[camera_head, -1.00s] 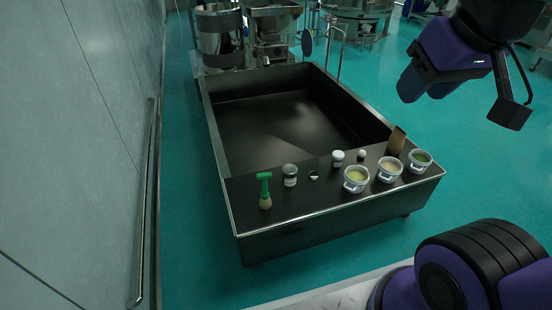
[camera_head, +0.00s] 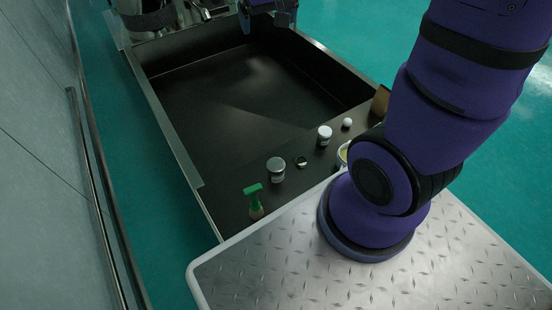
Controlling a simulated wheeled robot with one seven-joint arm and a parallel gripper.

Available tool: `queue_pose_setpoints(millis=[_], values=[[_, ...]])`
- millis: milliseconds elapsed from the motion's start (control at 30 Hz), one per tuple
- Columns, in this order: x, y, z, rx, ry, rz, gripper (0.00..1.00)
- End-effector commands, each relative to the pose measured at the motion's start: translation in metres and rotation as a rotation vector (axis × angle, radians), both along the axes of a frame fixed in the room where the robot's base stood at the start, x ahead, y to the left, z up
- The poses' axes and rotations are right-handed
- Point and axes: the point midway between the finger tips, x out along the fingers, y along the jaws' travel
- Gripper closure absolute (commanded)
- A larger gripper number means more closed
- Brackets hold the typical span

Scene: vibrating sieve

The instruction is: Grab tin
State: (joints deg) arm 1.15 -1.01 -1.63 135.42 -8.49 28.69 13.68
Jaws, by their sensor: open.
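A grey-lidded tin (camera_head: 276,170) stands upright on the near ledge of the dark metal basin (camera_head: 168,130). A small dark round piece with a bright rim (camera_head: 301,162) lies to its right. A small white-capped jar (camera_head: 325,135) stands farther right. I cannot tell for certain which of these the task calls the tin.
A green-handled brush (camera_head: 254,200) stands left of the tin. A white ball (camera_head: 347,122), a tub (camera_head: 342,155) partly hidden by my arm, and a brown piece (camera_head: 380,101) are at right. The basin's inside is empty. A wall rail (camera_head: 95,190) runs along the left.

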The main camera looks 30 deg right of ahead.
Motion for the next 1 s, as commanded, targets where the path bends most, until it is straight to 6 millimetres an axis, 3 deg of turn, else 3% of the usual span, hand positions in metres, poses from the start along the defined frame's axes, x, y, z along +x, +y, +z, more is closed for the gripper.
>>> queue_pose_setpoints(millis=[200,500,733,1000], values=[[0.042,-0.009,-0.072,0.000,0.052,-0.032,0.00],[0.077,-0.020,-0.183,0.009,0.113,-0.070,0.00],[0.083,-0.025,-0.279,0.025,0.161,-0.093,0.00],[0.063,-0.028,-0.396,0.057,0.223,-0.120,0.00]])
